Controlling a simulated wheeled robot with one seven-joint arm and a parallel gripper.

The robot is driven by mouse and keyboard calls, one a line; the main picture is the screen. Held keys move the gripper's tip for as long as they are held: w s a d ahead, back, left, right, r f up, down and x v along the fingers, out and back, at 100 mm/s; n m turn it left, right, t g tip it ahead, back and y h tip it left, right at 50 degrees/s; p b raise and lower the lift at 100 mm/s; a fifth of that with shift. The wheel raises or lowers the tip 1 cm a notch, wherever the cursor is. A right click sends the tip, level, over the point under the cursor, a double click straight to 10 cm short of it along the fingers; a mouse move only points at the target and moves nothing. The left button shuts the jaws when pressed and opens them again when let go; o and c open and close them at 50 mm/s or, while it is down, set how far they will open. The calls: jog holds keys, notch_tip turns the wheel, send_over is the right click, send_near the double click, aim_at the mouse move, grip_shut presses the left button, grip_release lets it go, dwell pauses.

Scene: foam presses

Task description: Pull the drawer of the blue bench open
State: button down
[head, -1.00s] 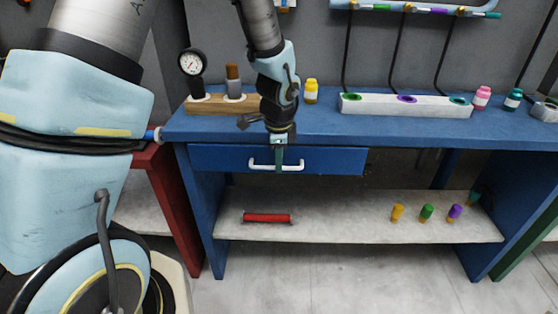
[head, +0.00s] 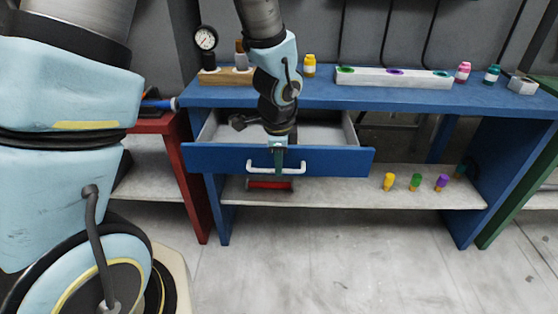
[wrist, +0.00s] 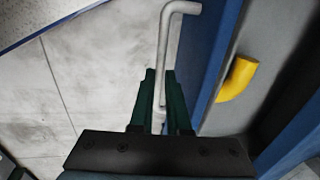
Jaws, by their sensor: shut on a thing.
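The blue bench (head: 420,100) stands against the wall. Its drawer (head: 335,162) is pulled out, and the grey inside shows behind its blue front. A white bar handle (head: 296,167) is fixed to the drawer front; it also shows in the wrist view (wrist: 167,45). My gripper (head: 278,168) is shut on the handle, its green fingers on either side of the bar in the wrist view (wrist: 162,105). In the wrist view a yellow curved thing (wrist: 237,80) lies inside the drawer. My arm hides part of the drawer's inside.
A white block with coloured holes (head: 395,77), bottles and a gauge (head: 206,40) stand on the bench top. The lower shelf (head: 340,195) bears a red cylinder (head: 270,185) and several small coloured pegs (head: 415,181). A red bench (head: 190,175) stands close on the left. The floor in front is clear.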

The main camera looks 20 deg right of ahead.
jog(key=shift+s+a, duration=0.3)
jog(key=shift+s, duration=0.4)
jog(key=c, duration=0.9)
grip_release()
jog(key=r, duration=0.3)
jog(key=s+r, duration=0.1)
jog(key=r, duration=0.3)
jog(key=a+r+p, duration=0.1)
jog(key=r, duration=0.2)
jog(key=shift+s+r, duration=0.3)
jog(key=shift+s, duration=0.1)
